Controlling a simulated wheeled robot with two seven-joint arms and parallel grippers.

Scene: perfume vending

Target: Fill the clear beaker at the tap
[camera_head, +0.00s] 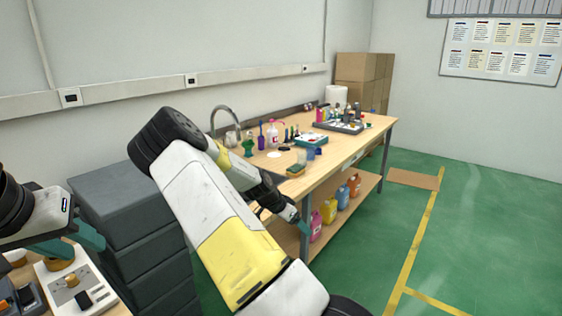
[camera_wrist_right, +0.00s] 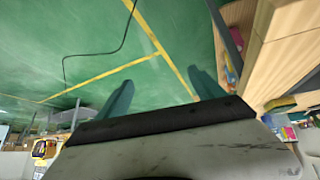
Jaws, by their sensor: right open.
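The grey curved tap (camera_head: 225,113) rises at the near left end of the wooden bench, by the wall. I cannot pick out the clear beaker in either view. My left gripper (camera_head: 90,236) is at the left edge with teal fingers, above a small near table; I cannot tell whether it is open. My right arm crosses the middle of the head view and hides part of the bench's near end. My right gripper (camera_head: 298,222) is beside the bench's front, below its top. In the right wrist view its fingers (camera_wrist_right: 162,92) are apart with only green floor between them.
The bench top (camera_head: 345,141) carries bottles, a sponge (camera_head: 296,170) and a tray (camera_head: 338,127). Several coloured jugs (camera_head: 330,210) stand on its lower shelf. A grey drawer cabinet (camera_head: 135,225) is left of the bench. A white device (camera_head: 80,285) sits on the near table.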

